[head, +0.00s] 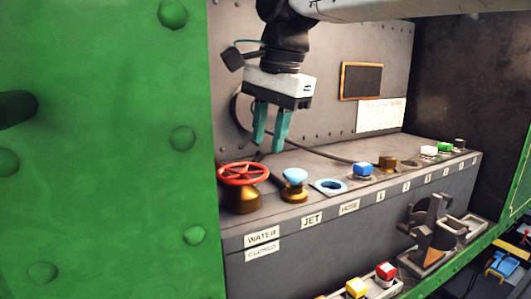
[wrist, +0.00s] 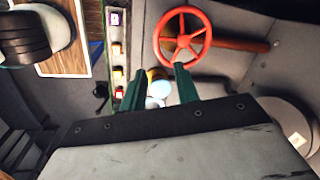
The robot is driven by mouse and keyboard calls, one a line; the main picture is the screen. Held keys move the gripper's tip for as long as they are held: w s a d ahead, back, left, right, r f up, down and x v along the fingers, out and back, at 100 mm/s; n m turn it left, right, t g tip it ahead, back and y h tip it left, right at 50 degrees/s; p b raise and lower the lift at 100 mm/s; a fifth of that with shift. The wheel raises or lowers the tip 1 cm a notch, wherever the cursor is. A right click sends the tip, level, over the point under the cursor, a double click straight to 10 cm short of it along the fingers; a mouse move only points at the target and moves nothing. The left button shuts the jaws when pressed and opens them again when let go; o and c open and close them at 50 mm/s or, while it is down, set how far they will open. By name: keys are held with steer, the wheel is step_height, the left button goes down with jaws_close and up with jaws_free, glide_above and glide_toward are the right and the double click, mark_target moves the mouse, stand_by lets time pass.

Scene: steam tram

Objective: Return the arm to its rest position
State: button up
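My gripper (head: 270,128) hangs from my arm above the left part of the grey console, its two green fingers pointing down. The fingers are apart with nothing between them in the head view. In the wrist view my gripper (wrist: 157,82) also shows its fingertips apart and empty. The red valve wheel (head: 243,174) on a brass base is below and left of the fingertips, not touching them. The same red wheel (wrist: 183,37) shows beyond the fingers in the wrist view. The light-blue knob (head: 295,177) on a brass base is below and right.
The grey console (head: 340,213) carries a light-blue ring (head: 330,186), a blue block (head: 363,170) and other coloured blocks towards the right. A green riveted wall (head: 110,150) fills the left. A dark holder (head: 433,230) and coloured blocks stand low in front.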

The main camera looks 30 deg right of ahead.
steer(key=shift+s+r, duration=0.1)
steer(key=shift+r, duration=0.6)
steer(key=s+d+f+n, duration=0.1)
steer(key=s+f+n, duration=0.5)
steer(key=f, duration=0.4)
steer(key=s+d+f+n, duration=0.2)
steer(key=s+f+n, duration=0.5)
steer(key=s+f, duration=0.2)
step_height(320, 180, down, 2)
steer(key=shift+f+n+g+h, duration=0.25)
steer(key=shift+n+g+h, duration=0.05)
steer(key=shift+h, duration=0.1)
steer(key=shift+s+d, duration=0.1)
steer(key=shift+s, duration=0.05)
